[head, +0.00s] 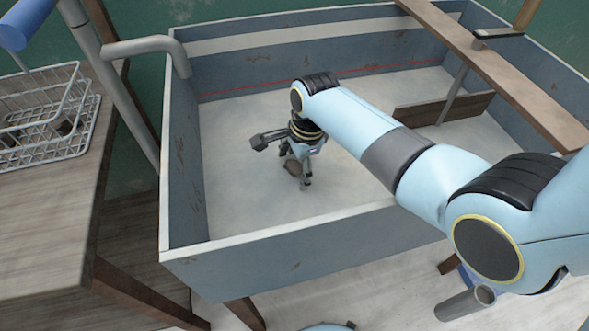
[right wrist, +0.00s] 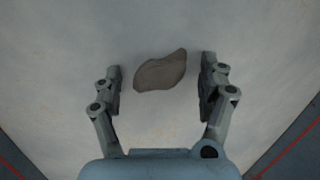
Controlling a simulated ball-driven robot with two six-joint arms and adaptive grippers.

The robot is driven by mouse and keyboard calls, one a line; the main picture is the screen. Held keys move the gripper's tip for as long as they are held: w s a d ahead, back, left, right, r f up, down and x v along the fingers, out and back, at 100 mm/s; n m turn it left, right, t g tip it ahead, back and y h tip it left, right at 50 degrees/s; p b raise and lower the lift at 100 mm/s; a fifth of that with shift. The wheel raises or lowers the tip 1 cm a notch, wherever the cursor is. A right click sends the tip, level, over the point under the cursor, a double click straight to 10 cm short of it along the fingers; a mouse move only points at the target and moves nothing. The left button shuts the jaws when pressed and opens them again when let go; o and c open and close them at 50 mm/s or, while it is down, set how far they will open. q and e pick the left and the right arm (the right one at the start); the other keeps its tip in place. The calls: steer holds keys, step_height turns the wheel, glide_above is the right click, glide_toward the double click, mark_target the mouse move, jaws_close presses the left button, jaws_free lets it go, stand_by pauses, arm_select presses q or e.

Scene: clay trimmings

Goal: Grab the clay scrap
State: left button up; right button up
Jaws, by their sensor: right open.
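The clay scrap (right wrist: 160,71) is a flat, irregular grey-brown piece lying on the pale floor of the blue-grey bin (head: 240,250). In the right wrist view it lies between the two open fingers of my right gripper (right wrist: 161,85), toward their tips, with a gap on both sides. In the head view my right gripper (head: 304,181) points down inside the bin, and the scrap (head: 292,168) shows small and partly hidden behind its fingers. I cannot tell how high the fingertips are above the floor. My left gripper is not in view.
The bin has upright walls around the gripper. A wooden plank (head: 490,62) crosses its right part, above a low brown board (head: 445,108). A wire basket (head: 45,118) stands on a wooden table (head: 50,210) at left. The bin floor around the scrap is clear.

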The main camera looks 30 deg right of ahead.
steer(key=c, duration=1.5)
